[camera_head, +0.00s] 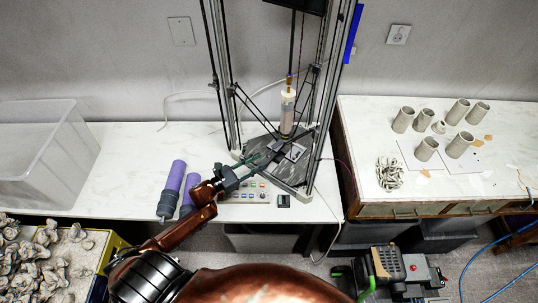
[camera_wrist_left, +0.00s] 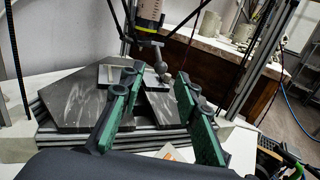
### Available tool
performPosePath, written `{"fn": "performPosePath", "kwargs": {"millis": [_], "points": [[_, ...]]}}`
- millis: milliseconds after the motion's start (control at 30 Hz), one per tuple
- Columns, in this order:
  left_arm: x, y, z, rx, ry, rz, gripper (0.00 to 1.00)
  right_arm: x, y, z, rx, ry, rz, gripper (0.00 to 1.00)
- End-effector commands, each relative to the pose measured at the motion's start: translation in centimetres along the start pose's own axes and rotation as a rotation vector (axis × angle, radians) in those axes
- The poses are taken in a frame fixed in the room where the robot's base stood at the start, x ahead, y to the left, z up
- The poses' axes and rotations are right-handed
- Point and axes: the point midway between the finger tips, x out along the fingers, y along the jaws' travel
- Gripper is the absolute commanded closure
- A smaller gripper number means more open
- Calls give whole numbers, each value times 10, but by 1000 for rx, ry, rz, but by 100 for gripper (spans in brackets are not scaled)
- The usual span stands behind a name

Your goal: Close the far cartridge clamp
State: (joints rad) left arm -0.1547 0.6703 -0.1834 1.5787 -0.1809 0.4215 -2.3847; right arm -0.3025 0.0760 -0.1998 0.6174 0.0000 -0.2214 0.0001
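The clay cartridge (camera_head: 287,112) stands upright inside the delta printer frame, above its dark bed (camera_head: 258,150). Its lower end also shows at the top of the wrist view (camera_wrist_left: 150,14). A grey jointed fitting (camera_wrist_left: 160,68) sits below it in the wrist view. I cannot tell which part is the far clamp or whether it is open. My left gripper (camera_head: 262,160) reaches over the front of the bed. Its green fingers are apart and empty in the wrist view (camera_wrist_left: 152,112), one on either side of the fitting, seemingly nearer to the camera. My right gripper does not show.
The printer's uprights (camera_head: 226,80) and thin rods surround the bed. A button panel (camera_head: 245,192) and purple cylinders (camera_head: 172,182) lie in front and left. A clear bin (camera_head: 45,150) stands far left. Several clay cups (camera_head: 427,149) stand on the right table.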

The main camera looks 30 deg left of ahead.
Motion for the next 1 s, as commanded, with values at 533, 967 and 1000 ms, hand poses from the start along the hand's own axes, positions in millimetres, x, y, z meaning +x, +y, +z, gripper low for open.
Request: {"fn": "performPosePath", "kwargs": {"millis": [533, 967, 1000], "points": [[50, 2, 0, -3, 1, 6, 70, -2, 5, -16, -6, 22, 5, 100], [50, 2, 0, -4, 1, 6, 89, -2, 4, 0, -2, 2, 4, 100], [50, 2, 0, -4, 1, 7, 92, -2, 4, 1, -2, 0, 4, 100]]}}
